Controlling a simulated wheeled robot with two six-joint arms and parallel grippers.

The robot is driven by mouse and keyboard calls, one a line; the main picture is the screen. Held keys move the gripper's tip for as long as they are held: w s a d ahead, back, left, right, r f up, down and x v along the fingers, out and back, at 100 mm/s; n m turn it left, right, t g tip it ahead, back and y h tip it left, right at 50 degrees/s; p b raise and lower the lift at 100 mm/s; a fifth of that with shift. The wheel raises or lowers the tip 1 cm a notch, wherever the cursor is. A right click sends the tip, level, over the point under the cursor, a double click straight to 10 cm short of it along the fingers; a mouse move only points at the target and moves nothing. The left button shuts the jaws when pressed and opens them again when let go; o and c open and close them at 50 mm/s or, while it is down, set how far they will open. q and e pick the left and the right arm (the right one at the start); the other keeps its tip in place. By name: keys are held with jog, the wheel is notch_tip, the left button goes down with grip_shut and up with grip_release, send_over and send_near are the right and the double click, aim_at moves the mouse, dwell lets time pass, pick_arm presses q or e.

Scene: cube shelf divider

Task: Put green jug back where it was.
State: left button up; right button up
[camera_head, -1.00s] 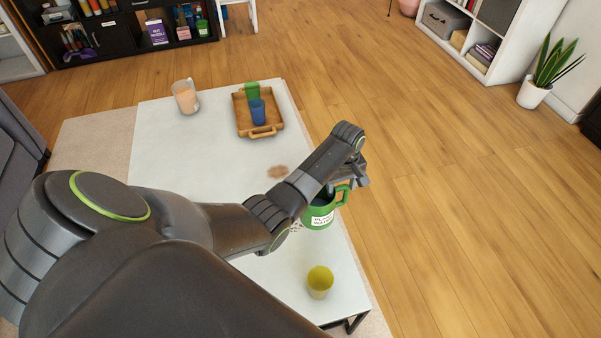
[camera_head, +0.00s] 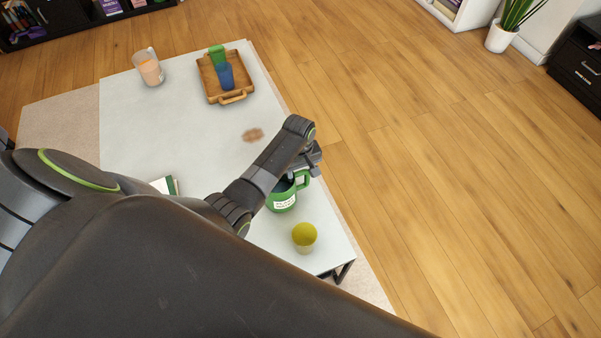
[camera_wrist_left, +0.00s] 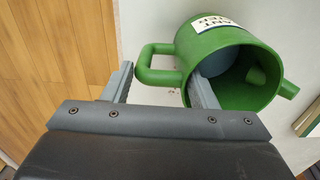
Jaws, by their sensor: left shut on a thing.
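The green jug (camera_head: 283,198) has a white label and a side handle. It is at the right edge of the white table in the head view. My left gripper (camera_head: 306,166) is shut on it at the handle side. In the left wrist view the jug (camera_wrist_left: 215,42) appears tilted with its mouth toward the camera. There one finger of the left gripper (camera_wrist_left: 163,74) reaches inside the mouth and the other is outside the handle. I cannot tell whether the jug's base touches the table. My right gripper is not in view.
A yellow cup (camera_head: 304,235) stands just in front of the jug. A brown stain (camera_head: 253,135) marks the table (camera_head: 180,120). A wooden tray (camera_head: 238,97) with a green cup (camera_head: 216,54) and blue cup (camera_head: 226,76) is farther back, with a peach-filled glass (camera_head: 149,68) to its left.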

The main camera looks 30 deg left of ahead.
pick_arm(q)
jog(key=shift+f, duration=0.7)
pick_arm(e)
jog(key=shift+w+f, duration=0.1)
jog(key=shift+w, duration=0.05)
pick_arm(q)
jog(key=o, duration=1.2)
jog(key=shift+f, duration=0.1)
jog(key=shift+c, duration=0.2)
notch_tip(320, 180, up, 11)
jog(key=p, duration=0.2)
jog(key=shift+s+a+p, duration=0.1)
jog(key=shift+p, duration=0.3)
jog(key=shift+r, duration=0.65)
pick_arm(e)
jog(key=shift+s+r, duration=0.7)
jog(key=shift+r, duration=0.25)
